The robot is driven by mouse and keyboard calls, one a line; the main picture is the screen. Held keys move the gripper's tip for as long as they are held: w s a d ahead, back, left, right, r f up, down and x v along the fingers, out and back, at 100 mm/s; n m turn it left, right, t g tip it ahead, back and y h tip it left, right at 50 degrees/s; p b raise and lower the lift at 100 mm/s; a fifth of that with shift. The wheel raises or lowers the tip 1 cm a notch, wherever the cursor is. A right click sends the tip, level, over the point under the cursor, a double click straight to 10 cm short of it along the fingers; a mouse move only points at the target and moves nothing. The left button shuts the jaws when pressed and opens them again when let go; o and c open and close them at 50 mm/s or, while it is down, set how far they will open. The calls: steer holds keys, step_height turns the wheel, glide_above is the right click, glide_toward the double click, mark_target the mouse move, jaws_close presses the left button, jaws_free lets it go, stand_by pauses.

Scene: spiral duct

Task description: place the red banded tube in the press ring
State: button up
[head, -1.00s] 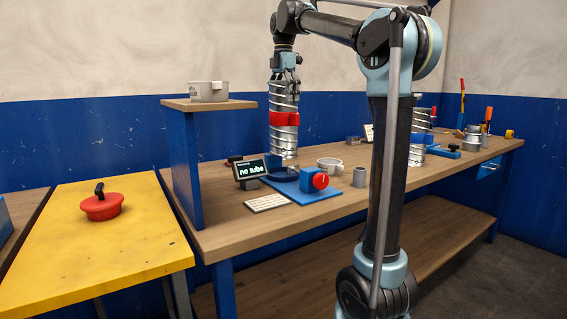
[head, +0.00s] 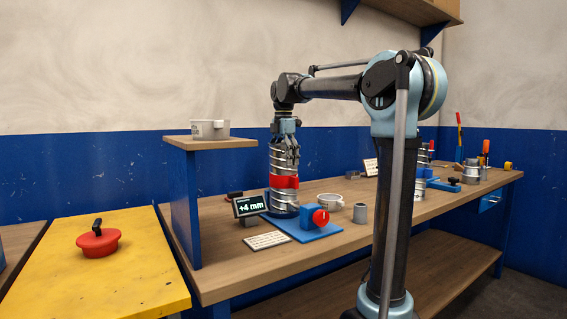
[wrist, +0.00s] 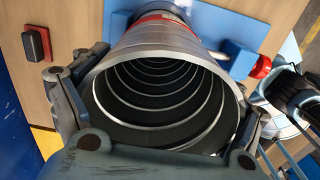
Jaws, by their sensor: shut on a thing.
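The red banded tube (head: 284,182) is a silvery spiral duct with a red band, standing roughly upright in the head view. My gripper (head: 285,150) is shut on its upper part. In the wrist view I look down into the tube's open end (wrist: 165,85), with my fingers around the rim. The tube's lower end is at the press ring (head: 270,215) on the blue press base (head: 318,236). The tube hides most of the ring, so I cannot tell whether it is fully seated. The small display (head: 249,206) reads "+4 mm".
A red knob (head: 321,217) is on the press's right side. A raised shelf (head: 208,143) bears a grey container. A red lidlike object (head: 98,242) lies on the yellow table.

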steer(key=o, duration=1.8)
steer(key=shift+o, duration=0.2)
step_height(320, 180, up, 12)
